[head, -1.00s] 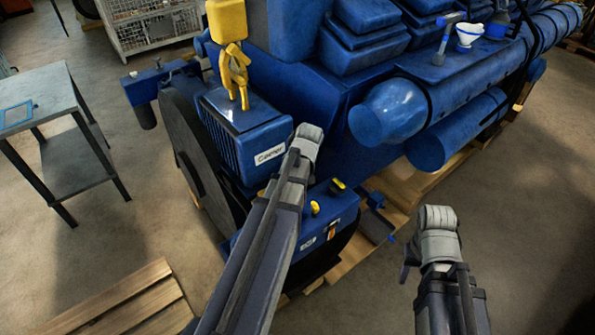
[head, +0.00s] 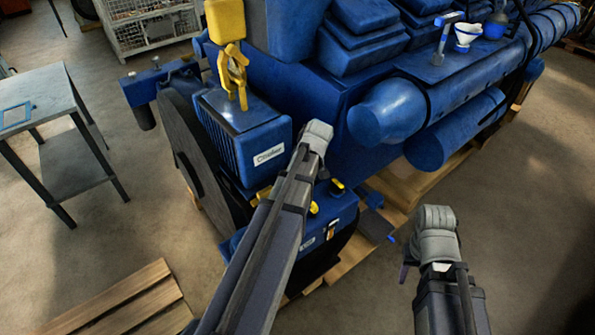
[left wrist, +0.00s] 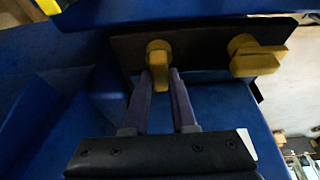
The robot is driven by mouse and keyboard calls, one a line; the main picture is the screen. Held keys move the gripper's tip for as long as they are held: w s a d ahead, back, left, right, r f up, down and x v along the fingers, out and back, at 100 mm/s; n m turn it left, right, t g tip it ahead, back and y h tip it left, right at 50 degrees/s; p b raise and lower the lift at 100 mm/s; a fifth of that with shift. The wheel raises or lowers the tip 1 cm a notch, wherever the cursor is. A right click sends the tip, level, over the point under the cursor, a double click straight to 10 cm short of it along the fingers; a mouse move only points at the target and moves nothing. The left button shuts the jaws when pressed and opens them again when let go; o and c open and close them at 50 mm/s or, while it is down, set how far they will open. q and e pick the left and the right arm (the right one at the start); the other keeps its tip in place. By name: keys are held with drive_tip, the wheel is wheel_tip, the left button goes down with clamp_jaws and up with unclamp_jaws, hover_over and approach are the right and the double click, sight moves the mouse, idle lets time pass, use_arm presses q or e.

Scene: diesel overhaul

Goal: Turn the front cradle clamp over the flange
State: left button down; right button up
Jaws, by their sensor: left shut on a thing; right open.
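Two yellow cradle clamps sit on a dark plate (left wrist: 205,45) on the blue unit in the left wrist view. My left gripper (left wrist: 160,75) is shut on the left one, the held yellow clamp (left wrist: 157,62), with a finger on each side of it. The other yellow clamp (left wrist: 255,58) is to its right, untouched and pointing sideways. In the head view, yellow clamps (head: 337,187) show on the low blue unit (head: 325,225), partly behind my left arm, which hides the left gripper. My right gripper (head: 405,272) hangs at the lower right, apart from everything; only a small part shows.
A large blue engine (head: 390,110) on a wooden pallet (head: 350,262) fills the middle. A grey table (head: 50,105) stands at the left. A funnel (head: 466,36) and a hammer-like tool (head: 446,38) rest on the engine. The floor at the right is clear.

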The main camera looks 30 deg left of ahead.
use_arm(q)
drive_tip(key=c, duration=0.7)
unclamp_jaws()
drive_tip(key=p+v, duration=0.7)
drive_tip(key=shift+s+d+r, duration=0.1)
drive_tip(key=shift+d+r, duration=0.1)
drive_tip(key=shift+r, duration=0.15)
drive_tip(key=s+d+f+m+h+b, duration=0.1)
drive_tip(key=s+d+f+m+b, duration=0.2)
drive_tip(key=d, duration=0.6)
drive_tip(key=s+d+f+m+g+h+b, duration=0.1)
drive_tip(key=s+d+f+m+b, duration=0.3)
drive_tip(key=s+d+m, duration=0.3)
drive_tip(key=s+d+f+m+b, duration=0.3)
drive_tip(key=s+d+f+m, duration=0.2)
drive_tip(key=d, duration=0.6)
drive_tip(key=shift+s+m+g+h, duration=0.1)
drive_tip(key=shift+m+g+h, duration=0.3)
drive_tip(key=shift+m, duration=0.8)
